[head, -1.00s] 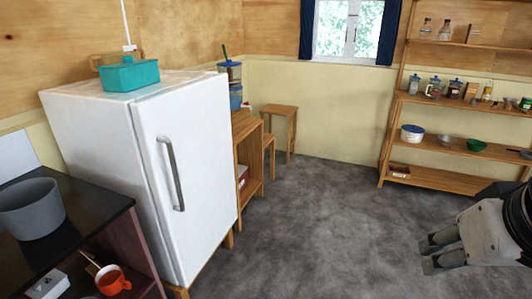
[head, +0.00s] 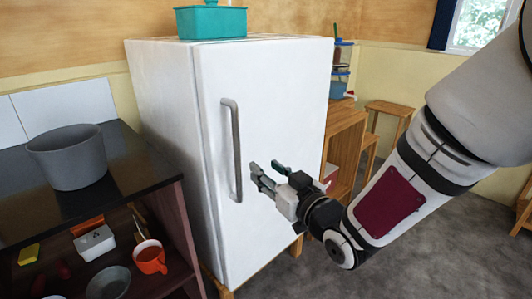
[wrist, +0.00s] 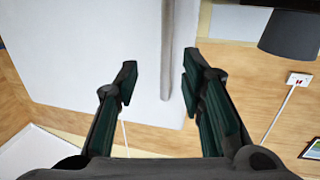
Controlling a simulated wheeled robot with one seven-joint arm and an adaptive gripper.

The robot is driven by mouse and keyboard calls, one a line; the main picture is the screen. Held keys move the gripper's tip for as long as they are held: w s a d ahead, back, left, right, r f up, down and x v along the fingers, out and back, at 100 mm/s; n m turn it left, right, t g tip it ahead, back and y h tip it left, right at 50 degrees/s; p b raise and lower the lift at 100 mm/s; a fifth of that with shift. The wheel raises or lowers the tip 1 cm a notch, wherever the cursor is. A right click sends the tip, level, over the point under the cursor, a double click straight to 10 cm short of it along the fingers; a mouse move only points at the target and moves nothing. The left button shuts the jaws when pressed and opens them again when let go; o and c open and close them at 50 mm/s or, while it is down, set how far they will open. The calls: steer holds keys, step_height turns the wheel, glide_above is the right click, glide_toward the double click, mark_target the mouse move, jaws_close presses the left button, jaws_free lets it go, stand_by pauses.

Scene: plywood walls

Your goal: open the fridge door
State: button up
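The white fridge (head: 280,110) stands upright in the head view, its door (head: 270,90) shut. A long grey vertical handle (head: 234,150) is on the door's left side. My gripper (head: 264,170) is just right of the handle's lower part, in front of the door. In the wrist view my gripper (wrist: 160,72) has its two dark fingers spread apart. The handle (wrist: 167,50) shows between them there, with the white door (wrist: 90,60) behind. The fingers do not close on it, and whether they touch it cannot be told.
A dark counter (head: 120,150) with a grey pot (head: 68,157) stands left of the fridge. A teal pot (head: 211,20) sits on top of the fridge. A wooden shelf unit (head: 345,135) is to its right. Grey floor (head: 310,275) is clear in front.

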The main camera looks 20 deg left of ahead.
mark_target(238, 151)
steer(key=shift+y, duration=0.3)
steer(key=x, duration=1.4)
steer(key=shift+s+a+f+b, duration=0.2)
steer(key=shift+s+a+b, duration=0.1)
steer(key=shift+b, duration=0.05)
jaws_close()
